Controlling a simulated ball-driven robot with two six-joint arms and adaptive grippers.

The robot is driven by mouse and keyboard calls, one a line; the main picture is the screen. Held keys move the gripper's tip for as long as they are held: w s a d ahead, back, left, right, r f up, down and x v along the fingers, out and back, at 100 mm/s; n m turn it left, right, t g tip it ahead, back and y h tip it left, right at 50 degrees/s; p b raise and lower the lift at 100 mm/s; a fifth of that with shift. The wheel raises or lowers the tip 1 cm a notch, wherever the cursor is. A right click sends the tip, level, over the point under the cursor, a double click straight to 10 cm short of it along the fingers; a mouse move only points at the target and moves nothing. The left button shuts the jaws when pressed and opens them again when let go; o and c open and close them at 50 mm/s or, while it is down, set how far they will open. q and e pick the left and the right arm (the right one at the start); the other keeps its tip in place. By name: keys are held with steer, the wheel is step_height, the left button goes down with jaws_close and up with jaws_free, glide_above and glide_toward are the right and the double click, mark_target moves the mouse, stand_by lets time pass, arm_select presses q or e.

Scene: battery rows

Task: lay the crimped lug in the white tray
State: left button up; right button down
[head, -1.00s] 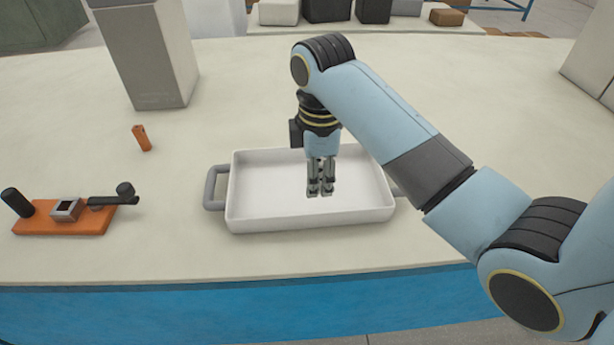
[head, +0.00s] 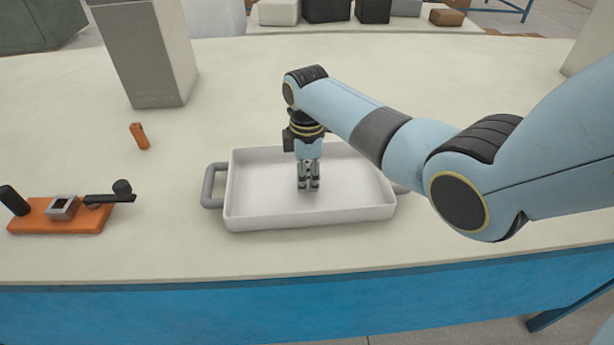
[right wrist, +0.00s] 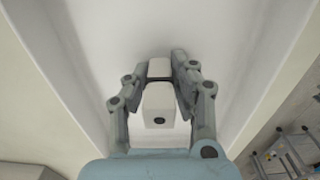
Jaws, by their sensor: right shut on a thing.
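The white tray (head: 245,220) is a shallow rectangular pan with grey side handles, standing on the bench in the middle of the head view. My right gripper (head: 308,187) points straight down inside the tray's outline, near its middle. It is shut on a small piece; in the right wrist view a pale grey block with a dark hole, which I take for the lug (right wrist: 158,104), shows between the fingers (right wrist: 165,70). In the head view the fingers hide the lug. I cannot tell whether it touches the tray floor (right wrist: 125,30). My left gripper is not in view.
An orange-based hand tool (head: 65,222) with a black lever lies left of the tray. A small orange piece (head: 139,135) lies behind it. A tall grey box (head: 150,60) stands at the back left. The bench around the tray is mostly clear.

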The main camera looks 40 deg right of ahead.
steer(key=shift+f, duration=0.15)
steer(key=c, duration=1.1)
jaws_free()
steer(key=shift+r, duration=0.5)
step_height(320, 180, up, 11)
steer(key=shift+r+p, duration=0.15)
steer(key=shift+p, duration=0.5)
